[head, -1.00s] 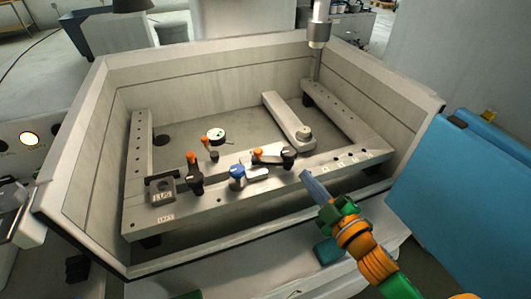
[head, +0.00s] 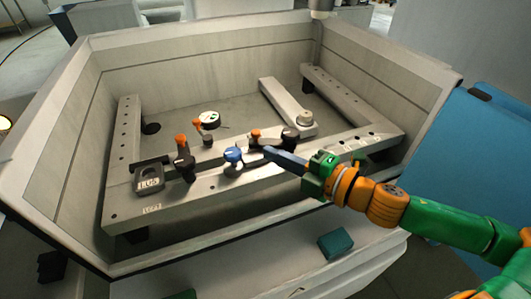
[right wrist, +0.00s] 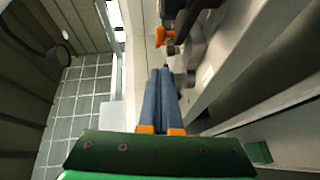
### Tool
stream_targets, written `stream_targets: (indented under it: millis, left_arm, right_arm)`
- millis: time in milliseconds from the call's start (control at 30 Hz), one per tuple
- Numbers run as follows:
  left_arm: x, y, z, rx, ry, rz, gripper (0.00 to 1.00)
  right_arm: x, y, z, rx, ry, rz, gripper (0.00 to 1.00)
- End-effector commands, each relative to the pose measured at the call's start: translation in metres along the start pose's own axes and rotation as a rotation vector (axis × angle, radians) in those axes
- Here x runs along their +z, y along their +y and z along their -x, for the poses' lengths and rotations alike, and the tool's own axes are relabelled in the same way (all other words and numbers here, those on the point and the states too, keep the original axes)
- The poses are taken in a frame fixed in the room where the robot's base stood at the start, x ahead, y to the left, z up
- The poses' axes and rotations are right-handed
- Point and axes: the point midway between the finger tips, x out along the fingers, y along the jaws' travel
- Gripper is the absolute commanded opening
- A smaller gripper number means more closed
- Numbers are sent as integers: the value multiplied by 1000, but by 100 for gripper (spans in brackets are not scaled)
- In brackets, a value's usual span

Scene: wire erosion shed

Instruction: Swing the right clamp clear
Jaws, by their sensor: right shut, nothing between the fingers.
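The right clamp has an orange-tipped handle (head: 255,133) and a dark knob (head: 289,136). It sits on the front bar of the work frame (head: 205,188) inside the tank. My right gripper (head: 267,151) is shut and empty, its blue-grey fingers reaching in over the front bar. In the head view the fingertips are close to the orange handle; I cannot tell if they touch. In the right wrist view the closed fingers (right wrist: 160,75) point toward an orange handle (right wrist: 163,37), with a small gap showing. My left gripper is not in view.
A blue knob (head: 233,155) is just left of my fingertips. The tank's front wall (head: 250,225) passes below my forearm.

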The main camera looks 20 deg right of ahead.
Motion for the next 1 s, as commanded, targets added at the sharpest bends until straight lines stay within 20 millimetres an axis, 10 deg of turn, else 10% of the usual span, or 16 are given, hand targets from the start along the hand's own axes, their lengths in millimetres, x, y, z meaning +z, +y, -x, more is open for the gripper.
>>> stream_targets:
  millis: [467, 1000]
  left_arm:
    - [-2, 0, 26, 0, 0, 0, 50]
    - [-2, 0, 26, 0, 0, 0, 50]
  right_arm:
    - [21, 5, -43, -1, 10, 5, 0]
    - [25, 3, -46, 1, -13, 1, 0]
